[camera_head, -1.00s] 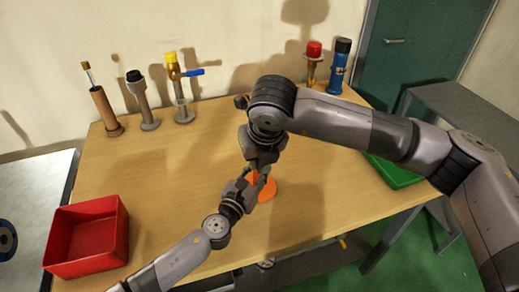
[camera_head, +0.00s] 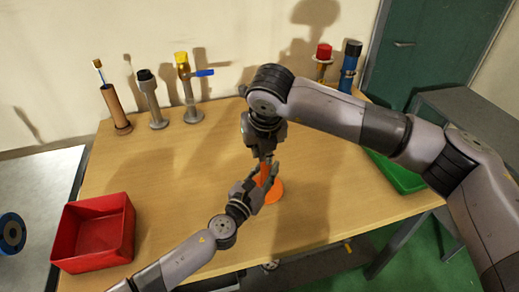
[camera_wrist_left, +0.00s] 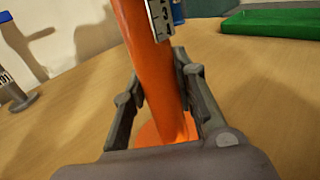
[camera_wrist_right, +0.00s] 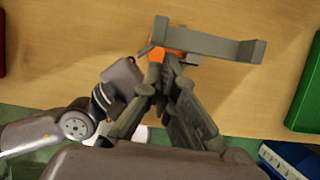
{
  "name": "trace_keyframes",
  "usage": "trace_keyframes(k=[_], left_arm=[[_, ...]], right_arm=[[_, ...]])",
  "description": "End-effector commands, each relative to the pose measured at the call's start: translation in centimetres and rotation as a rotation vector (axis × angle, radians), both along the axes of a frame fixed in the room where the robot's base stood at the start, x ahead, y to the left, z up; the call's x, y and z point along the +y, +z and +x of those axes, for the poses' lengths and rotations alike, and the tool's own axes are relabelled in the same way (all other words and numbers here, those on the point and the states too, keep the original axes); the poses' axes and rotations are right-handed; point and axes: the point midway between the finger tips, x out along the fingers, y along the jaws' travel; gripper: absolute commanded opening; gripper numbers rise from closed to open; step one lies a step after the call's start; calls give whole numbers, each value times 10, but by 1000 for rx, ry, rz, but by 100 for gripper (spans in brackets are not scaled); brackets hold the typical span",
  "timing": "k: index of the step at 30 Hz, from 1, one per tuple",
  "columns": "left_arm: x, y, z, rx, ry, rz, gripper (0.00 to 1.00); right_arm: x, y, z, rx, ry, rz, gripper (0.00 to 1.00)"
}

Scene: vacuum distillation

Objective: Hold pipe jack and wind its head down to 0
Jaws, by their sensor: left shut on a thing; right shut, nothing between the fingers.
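The orange pipe jack (camera_head: 272,190) stands on the wooden table, its base flat on the top and its upper part mostly hidden by my grippers. My left gripper (camera_head: 268,174) is shut on its orange body. The left wrist view shows the fingers (camera_wrist_left: 158,85) on both sides of the body (camera_wrist_left: 150,60), below a white scale with black marks (camera_wrist_left: 161,18). My right gripper (camera_head: 266,154) points down from above, shut and empty. In the right wrist view its fingertips (camera_wrist_right: 168,62) are together beside the jack's grey bracket-like head (camera_wrist_right: 215,44); whether they touch it I cannot tell.
A red bin (camera_head: 92,232) sits at the table's left and a green tray (camera_head: 397,174) at its right. Several pumps or gauges, one with a yellow top (camera_head: 186,85), stand along the back left. A red-topped one (camera_head: 323,62) and a blue one (camera_head: 348,66) stand back right.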

Motion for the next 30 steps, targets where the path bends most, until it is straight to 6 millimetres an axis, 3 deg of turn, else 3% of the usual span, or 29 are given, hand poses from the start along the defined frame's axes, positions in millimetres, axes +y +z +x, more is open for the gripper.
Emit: trace_keyframes(k=[30], left_arm=[[0,0,0,0,0,1,0]], right_arm=[[11,0,6,-2,-204,-1,0]])
